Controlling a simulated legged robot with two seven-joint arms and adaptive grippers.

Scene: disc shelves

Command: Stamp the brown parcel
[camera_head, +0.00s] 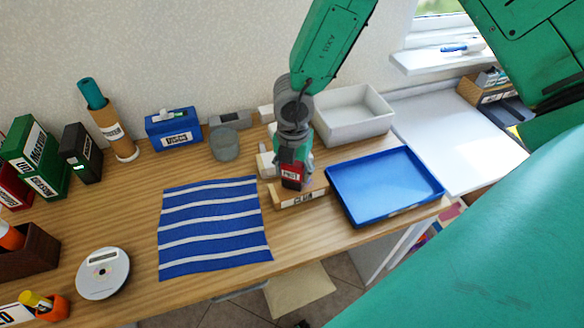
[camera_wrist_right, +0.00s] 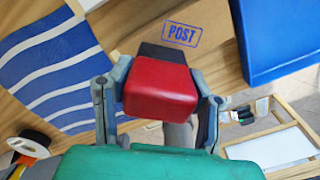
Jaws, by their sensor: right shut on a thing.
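The brown parcel (camera_head: 316,187) lies on the desk between the striped cloth and the blue tray, with a white label on its front side. My right gripper (camera_wrist_right: 160,92) is shut on a red stamp with a black base (camera_wrist_right: 158,85). The stamp also shows in the head view (camera_head: 291,174), upright over the parcel. A blue framed POST mark (camera_wrist_right: 182,34) shows on the parcel's brown top, beside the stamp's base. I cannot tell whether the base touches the parcel. My left gripper is out of view.
The blue tray (camera_head: 390,212) is close on the parcel's right and a white bin (camera_head: 352,135) stands behind. The striped cloth (camera_head: 212,245) lies flat to the left. A blue box (camera_head: 173,140) and a grey-green round object (camera_head: 225,150) stand at the back.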

